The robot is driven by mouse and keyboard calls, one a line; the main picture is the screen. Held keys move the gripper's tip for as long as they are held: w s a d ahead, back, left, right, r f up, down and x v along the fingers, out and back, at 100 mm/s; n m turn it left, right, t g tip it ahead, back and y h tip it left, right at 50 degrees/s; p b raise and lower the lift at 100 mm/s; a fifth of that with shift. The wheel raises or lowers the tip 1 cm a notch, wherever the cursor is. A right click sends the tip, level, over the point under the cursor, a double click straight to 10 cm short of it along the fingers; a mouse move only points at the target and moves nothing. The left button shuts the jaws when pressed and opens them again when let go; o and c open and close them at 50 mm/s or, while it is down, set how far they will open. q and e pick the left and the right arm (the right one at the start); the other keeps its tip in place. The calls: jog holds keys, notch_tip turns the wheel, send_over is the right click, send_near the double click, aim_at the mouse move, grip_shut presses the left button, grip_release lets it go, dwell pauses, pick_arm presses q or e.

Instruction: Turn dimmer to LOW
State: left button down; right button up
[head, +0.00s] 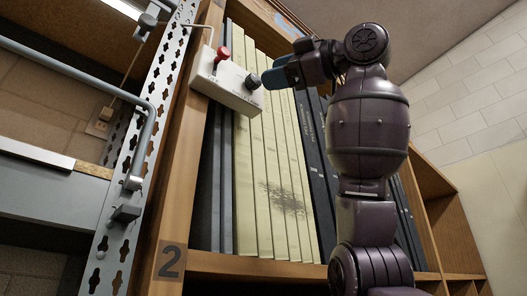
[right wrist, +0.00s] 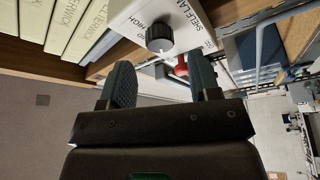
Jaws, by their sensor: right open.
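The white control box (head: 232,88) is fixed near the top of the shelf's left upright in the head view. A black dimmer knob (head: 252,81) is on its right end, and a red-topped switch (head: 222,55) stands on it. In the wrist view the fingers (right wrist: 162,82) stand apart and the knob lies beyond the gap. My left gripper is out of view.
Cream and dark binders (head: 262,170) fill the shelf (head: 172,215) behind and below the box. A perforated metal post (head: 135,140) and a grey pipe (head: 70,72) stand to the left.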

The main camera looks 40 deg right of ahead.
jog(key=b+v, duration=0.1)
jog(key=v, duration=0.5)
jog(key=shift+s+d, duration=0.15)
jog(key=shift+s, duration=0.15)
dwell(0.3)
